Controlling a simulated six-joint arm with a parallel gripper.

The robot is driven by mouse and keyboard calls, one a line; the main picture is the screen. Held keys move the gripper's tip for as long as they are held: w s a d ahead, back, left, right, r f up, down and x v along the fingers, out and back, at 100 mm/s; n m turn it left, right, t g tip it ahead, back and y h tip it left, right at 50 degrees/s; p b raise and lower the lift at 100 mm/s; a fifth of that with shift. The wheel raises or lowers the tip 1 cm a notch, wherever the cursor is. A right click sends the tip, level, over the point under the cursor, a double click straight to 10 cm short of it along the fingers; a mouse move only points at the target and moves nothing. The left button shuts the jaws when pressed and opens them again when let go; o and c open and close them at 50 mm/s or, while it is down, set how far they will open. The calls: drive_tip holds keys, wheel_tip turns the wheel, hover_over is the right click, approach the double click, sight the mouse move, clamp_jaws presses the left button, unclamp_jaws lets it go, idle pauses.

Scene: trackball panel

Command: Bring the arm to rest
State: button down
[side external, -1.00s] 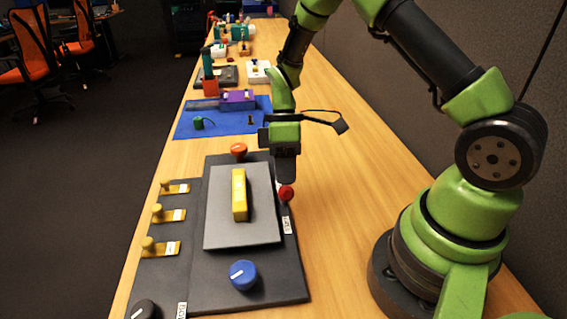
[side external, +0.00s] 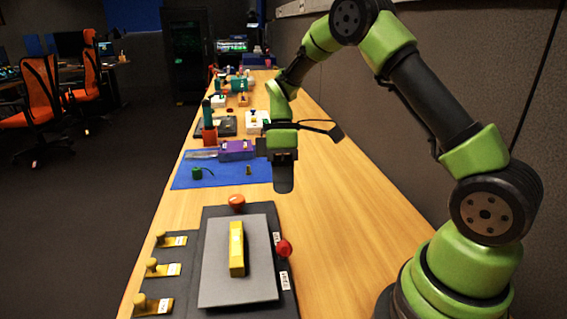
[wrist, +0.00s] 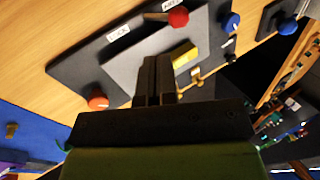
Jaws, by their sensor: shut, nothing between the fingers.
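My gripper (side external: 283,188) hangs fingers down above the bench, beyond the far edge of the dark panel (side external: 286,306), and is empty. Its fingers are together; they also show shut in the wrist view (wrist: 155,78). The panel carries a grey plate (side external: 215,275) with a yellow bar (side external: 237,262). An orange knob (side external: 237,202) is at its far edge and a red knob (side external: 284,248) at its right edge. The fingers are apart from both knobs. The wrist view shows the red knob (wrist: 178,17), orange knob (wrist: 98,102) and a blue knob (wrist: 231,21).
Yellow pegs (side external: 158,266) stand along the panel's left side. Beyond the panel lie a blue mat (side external: 185,178), a purple box (side external: 237,151) and several other items. The wooden bench (side external: 340,235) is clear to the right, towards a dark partition wall (side external: 480,70).

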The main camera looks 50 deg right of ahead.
drive_tip(key=s+a+r+m+t+h, duration=0.1)
drive_tip(key=s+a+r+m+t, duration=0.15)
drive_tip(key=r, duration=0.45)
drive_tip(key=s+a+r+m+t+h, duration=0.1)
drive_tip(key=s+r+m+t, duration=0.1)
drive_tip(key=s+r, duration=0.35)
drive_tip(key=s+a+r+m+t, duration=0.2)
drive_tip(key=s+r+m+t, duration=0.2)
drive_tip(key=s+m+t, duration=0.2)
drive_tip(key=shift+s+a+m, duration=0.4)
drive_tip(key=shift+s+m, duration=0.05)
drive_tip(key=shift+s, duration=0.65)
